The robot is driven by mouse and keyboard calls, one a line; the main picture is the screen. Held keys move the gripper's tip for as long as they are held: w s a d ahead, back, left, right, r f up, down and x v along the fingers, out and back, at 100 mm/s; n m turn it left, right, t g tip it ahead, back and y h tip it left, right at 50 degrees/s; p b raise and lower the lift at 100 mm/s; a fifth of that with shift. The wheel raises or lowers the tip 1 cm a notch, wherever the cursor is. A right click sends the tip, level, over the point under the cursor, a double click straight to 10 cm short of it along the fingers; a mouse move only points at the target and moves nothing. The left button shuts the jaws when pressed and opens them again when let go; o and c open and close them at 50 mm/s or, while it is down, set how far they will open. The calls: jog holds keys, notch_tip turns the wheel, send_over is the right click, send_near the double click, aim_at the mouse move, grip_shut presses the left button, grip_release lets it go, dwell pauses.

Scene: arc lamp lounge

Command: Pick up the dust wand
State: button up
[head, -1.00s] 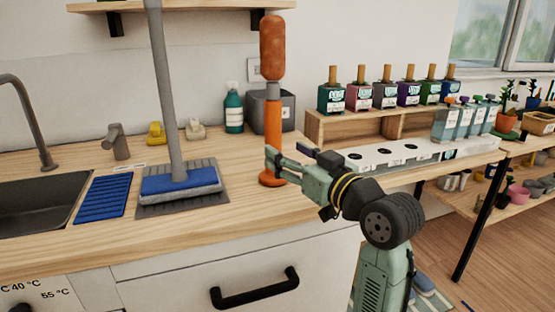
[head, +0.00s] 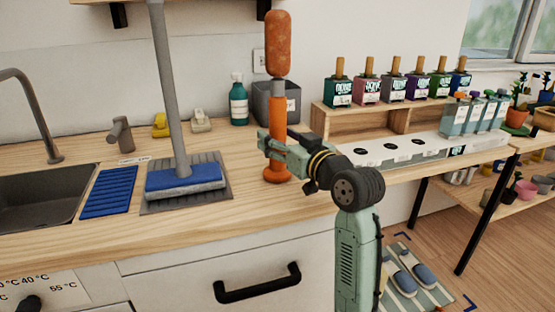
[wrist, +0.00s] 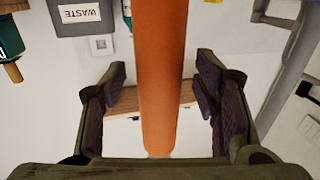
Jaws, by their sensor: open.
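The dust wand (head: 278,50) stands upright on the counter, with a fuzzy orange-brown head, an orange handle and a round orange foot. My gripper (head: 270,143) is at its handle, low on the wand, and hides part of it. In the wrist view the orange handle (wrist: 158,60) runs between the two spread fingers of my gripper (wrist: 159,95). A gap shows on each side of the handle, so the jaws are open around it and not closed on it.
A grey waste bin (head: 290,100) and a green bottle (head: 238,104) stand behind the wand. A mop (head: 185,178) rests on a grey mat to the left, beside the sink (head: 40,195). A shelf with several bottles (head: 366,88) is at the right.

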jog(key=shift+w+a, duration=0.25)
jog(key=shift+w, duration=0.15)
grip_shut()
dwell(0.4)
dwell(0.5)
